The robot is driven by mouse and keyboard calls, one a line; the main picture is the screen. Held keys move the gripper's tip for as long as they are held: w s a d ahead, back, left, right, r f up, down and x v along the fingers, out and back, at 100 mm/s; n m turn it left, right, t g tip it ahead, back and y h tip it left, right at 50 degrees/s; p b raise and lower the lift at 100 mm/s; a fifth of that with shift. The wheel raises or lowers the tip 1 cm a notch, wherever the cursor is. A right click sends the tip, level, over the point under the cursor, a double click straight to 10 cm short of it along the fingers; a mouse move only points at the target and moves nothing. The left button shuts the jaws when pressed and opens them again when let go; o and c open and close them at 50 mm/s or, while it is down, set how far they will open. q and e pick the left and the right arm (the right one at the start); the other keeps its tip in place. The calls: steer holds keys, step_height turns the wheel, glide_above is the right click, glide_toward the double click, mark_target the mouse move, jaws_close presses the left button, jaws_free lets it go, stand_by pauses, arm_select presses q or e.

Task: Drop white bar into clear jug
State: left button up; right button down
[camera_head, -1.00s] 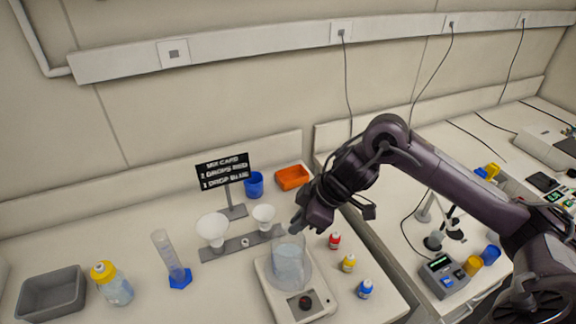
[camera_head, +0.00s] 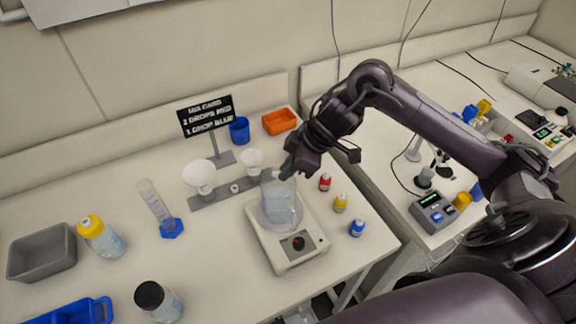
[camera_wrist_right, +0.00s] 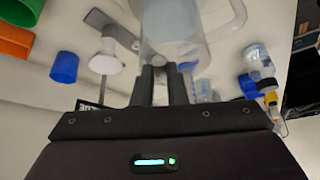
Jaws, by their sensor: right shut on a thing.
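The clear jug (camera_head: 281,208) stands on a white stirrer plate (camera_head: 276,248) and holds pale liquid. My right gripper (camera_head: 284,173) is at the jug's rim, on its far side, pointing down. In the right wrist view its two dark fingers (camera_wrist_right: 162,84) are close together in front of the jug (camera_wrist_right: 172,32). A pale strip between the fingers fits the white bar, but its outline is hard to make out. I cannot tell whether the fingertips are inside the rim. My left gripper is out of view.
Red (camera_head: 325,183), yellow (camera_head: 340,203) and blue (camera_head: 357,228) dropper bottles stand right of the plate. A grey rack (camera_head: 222,192) with white funnels is on its left. A sign (camera_head: 207,117), blue cup (camera_head: 239,130) and orange tray (camera_head: 280,121) stand behind.

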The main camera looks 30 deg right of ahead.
steer(key=shift+r, duration=0.1)
steer(key=c, duration=1.4)
jaws_free()
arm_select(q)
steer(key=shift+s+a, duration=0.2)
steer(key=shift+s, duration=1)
arm_select(e)
steer(key=shift+o, duration=0.2)
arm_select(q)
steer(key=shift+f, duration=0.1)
arm_select(e)
steer(key=shift+r, duration=0.1)
arm_select(q)
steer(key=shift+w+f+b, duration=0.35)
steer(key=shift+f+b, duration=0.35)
steer(key=shift+b, duration=0.05)
arm_select(e)
steer(key=v, duration=0.7)
steer(key=shift+s+r, duration=0.15)
steer(key=shift+r, duration=0.1)
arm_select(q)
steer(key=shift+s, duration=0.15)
arm_select(e)
steer(key=shift+d+f, duration=0.1)
